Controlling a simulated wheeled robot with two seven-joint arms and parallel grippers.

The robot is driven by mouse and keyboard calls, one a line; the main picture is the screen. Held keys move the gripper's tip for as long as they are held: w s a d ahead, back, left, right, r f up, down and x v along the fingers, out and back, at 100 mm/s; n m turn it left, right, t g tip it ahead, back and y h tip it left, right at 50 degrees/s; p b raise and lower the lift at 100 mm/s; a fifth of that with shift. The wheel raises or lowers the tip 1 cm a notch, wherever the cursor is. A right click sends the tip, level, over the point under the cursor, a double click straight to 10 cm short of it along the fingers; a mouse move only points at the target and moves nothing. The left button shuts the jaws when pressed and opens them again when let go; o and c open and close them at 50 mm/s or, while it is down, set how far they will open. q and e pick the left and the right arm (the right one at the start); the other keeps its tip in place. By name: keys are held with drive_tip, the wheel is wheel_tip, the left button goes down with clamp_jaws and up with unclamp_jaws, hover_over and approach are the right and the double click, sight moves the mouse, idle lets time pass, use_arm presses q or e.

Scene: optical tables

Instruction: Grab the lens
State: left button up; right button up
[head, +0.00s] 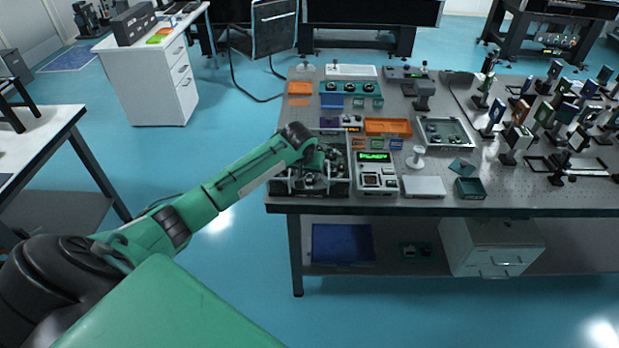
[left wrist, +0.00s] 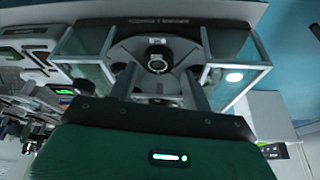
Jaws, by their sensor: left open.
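A small round lens (left wrist: 157,66) in a dark ring shows in the left wrist view, set in a grey rounded mount inside a metal-framed box with clear walls (left wrist: 82,44). In the head view this box (head: 335,189) stands at the table's front left corner, and the lens cannot be made out there. My left gripper (head: 316,172) is over the box. In the left wrist view its two fingers are apart, one on either side of the lens, with nothing clearly held. Whether they touch the mount cannot be told. My right gripper is not in view.
On the optical table (head: 500,202), an instrument with a green display (head: 376,174) stands close right of the box. An orange tray (head: 388,127) lies behind. Several mounted optics crowd the right side.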

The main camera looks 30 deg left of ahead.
sight(309, 178)
use_arm(q)
drive_tip(key=shift+w+f, duration=0.2)
drive_tip(key=shift+w, duration=0.05)
drive_tip(key=p+x, duration=0.1)
drive_tip(key=x, duration=0.2)
drive_tip(key=shift+w+a, duration=0.1)
drive_tip(key=shift+w, duration=0.15)
drive_tip(key=shift+w+a+f+p, duration=0.1)
drive_tip(key=shift+w+f+p, duration=0.15)
drive_tip(key=shift+f, duration=0.3)
drive_tip(key=c, duration=0.6)
